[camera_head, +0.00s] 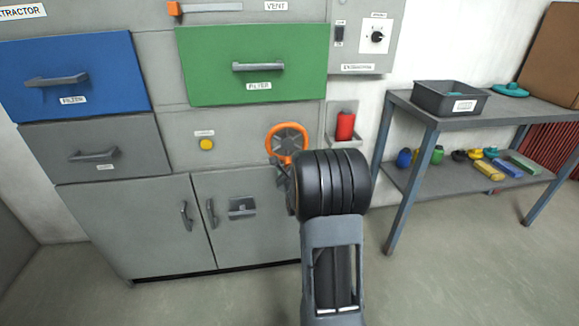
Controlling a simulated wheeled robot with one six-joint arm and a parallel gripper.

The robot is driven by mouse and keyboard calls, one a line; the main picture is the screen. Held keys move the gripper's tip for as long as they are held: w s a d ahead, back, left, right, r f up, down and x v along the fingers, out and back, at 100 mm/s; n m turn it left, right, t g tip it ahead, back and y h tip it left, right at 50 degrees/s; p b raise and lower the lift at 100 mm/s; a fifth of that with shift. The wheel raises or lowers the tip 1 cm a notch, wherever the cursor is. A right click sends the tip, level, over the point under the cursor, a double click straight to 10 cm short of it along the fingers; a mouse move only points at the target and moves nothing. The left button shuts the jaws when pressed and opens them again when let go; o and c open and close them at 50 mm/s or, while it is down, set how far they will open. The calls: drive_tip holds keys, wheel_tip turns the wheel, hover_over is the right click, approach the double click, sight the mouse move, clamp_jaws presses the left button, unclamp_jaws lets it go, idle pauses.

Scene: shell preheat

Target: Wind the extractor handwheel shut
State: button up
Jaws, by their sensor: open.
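The extractor handwheel (287,143) is an orange ring with a grey hub, mounted on the grey cabinet front below the green filter drawer. My gripper (280,166) is mostly hidden behind the black wrist of my arm. A dark part of it shows close to the lower edge of the wheel. It is open. I cannot tell whether the fingers touch the rim or straddle it. The lower right of the wheel is partly covered by my arm.
A yellow button (207,144) sits left of the wheel. A red canister (345,126) stands in a holder to its right. Cabinet doors (240,222) with handles are below. A metal table (520,112) with a dark bin (450,98) stands at right. The floor is clear.

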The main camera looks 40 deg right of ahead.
clamp_jaws()
idle(0.5)
drive_tip(key=shift+d, duration=0.1)
